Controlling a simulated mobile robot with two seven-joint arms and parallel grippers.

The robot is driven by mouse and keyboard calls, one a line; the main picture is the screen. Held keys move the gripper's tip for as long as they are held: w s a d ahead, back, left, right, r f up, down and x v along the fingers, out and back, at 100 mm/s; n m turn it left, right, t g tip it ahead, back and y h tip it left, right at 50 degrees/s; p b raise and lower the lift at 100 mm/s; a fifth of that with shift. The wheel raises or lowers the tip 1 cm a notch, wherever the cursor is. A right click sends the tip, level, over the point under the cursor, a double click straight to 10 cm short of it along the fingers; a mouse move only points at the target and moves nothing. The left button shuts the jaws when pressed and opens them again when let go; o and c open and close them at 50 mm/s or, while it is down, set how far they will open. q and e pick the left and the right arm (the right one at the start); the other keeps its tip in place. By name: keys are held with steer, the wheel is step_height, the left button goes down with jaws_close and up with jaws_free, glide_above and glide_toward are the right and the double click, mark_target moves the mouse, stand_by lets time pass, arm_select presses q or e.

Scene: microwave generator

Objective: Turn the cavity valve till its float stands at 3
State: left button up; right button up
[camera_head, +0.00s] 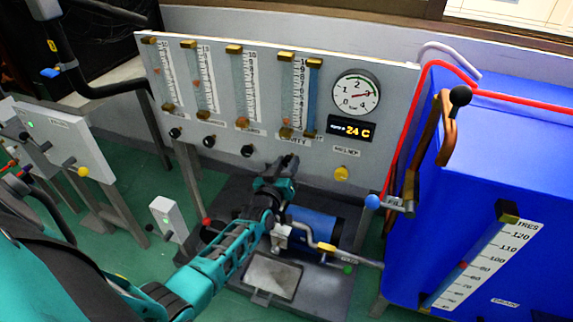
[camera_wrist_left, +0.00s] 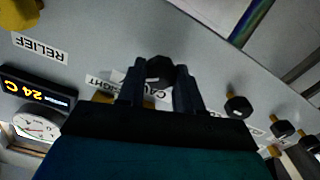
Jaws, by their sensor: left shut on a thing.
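The cavity flow tube (camera_head: 298,90) is the rightmost of the scaled tubes on the grey panel, above the label CAVITY. Its small orange float (camera_head: 287,122) stands low, near the bottom; the number beside it is too small to read. My left gripper (camera_head: 287,165) is at the panel just below that label and hides the cavity valve knob in the head view. In the left wrist view the black cavity knob (camera_wrist_left: 160,70) sits between the two fingers of my left gripper (camera_wrist_left: 158,82), which is shut on it. My right gripper is not in view.
Other black knobs (camera_head: 209,141) sit left along the panel under their tubes. A yellow relief knob (camera_head: 341,173), a temperature display (camera_head: 352,129) reading 24 C and a round gauge (camera_head: 356,92) are to the right. A blue tank (camera_head: 500,160) with a copper pipe stands at right.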

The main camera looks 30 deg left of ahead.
arm_select(q)
steer(key=shift+n, duration=0.5)
steer(key=o, duration=1)
steer(key=shift+o, duration=0.2)
steer(key=shift+s, duration=0.1)
steer(key=p+v, duration=0.3)
steer(key=v, duration=0.9)
steer(key=shift+s+d, duration=0.15)
steer(key=shift+s, duration=0.2)
